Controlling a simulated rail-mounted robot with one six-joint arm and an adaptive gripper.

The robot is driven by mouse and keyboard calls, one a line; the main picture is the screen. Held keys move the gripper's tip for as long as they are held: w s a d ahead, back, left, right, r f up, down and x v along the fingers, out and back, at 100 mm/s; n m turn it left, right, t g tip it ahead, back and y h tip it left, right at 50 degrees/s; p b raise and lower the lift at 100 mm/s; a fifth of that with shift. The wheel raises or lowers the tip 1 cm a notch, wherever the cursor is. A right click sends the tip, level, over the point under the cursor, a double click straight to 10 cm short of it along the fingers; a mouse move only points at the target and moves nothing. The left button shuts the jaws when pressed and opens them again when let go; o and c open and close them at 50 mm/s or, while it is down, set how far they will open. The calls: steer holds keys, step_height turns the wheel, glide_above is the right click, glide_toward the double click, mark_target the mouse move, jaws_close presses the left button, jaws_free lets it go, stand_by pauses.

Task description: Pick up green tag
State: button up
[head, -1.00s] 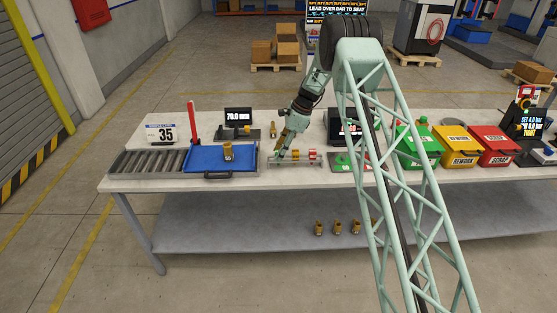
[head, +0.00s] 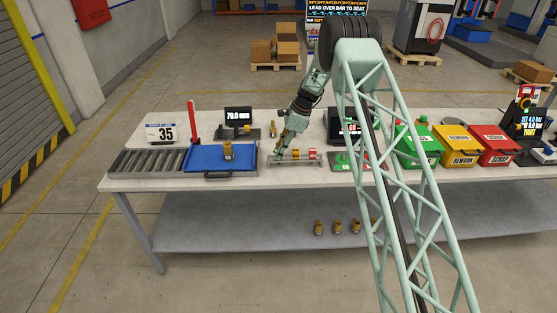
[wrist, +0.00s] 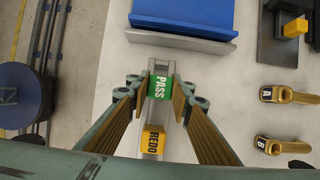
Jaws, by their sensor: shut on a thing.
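The green tag marked PASS (wrist: 160,88) sits at the end of a narrow grey rack (wrist: 153,152) in the wrist view. My gripper (wrist: 161,91) has its fingers on both sides of the tag and is shut on it. The tag appears still at the rack; I cannot tell whether it is lifted at all. In the head view my gripper (head: 277,154) is low at the rack's left end and hides the green tag.
A yellow REDO tag (wrist: 153,139) stands close behind on the same rack, and a red tag (head: 312,154) is farther right. A blue tray (head: 208,158) lies left of the rack. Brass fittings marked A (wrist: 288,95) and B (wrist: 280,146) lie beside it.

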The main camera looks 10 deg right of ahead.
steer(key=shift+r, duration=0.1)
steer(key=shift+c, duration=0.2)
steer(key=shift+r+b, duration=0.45)
steer(key=shift+r, duration=4.45)
steer(key=shift+a+r, duration=0.1)
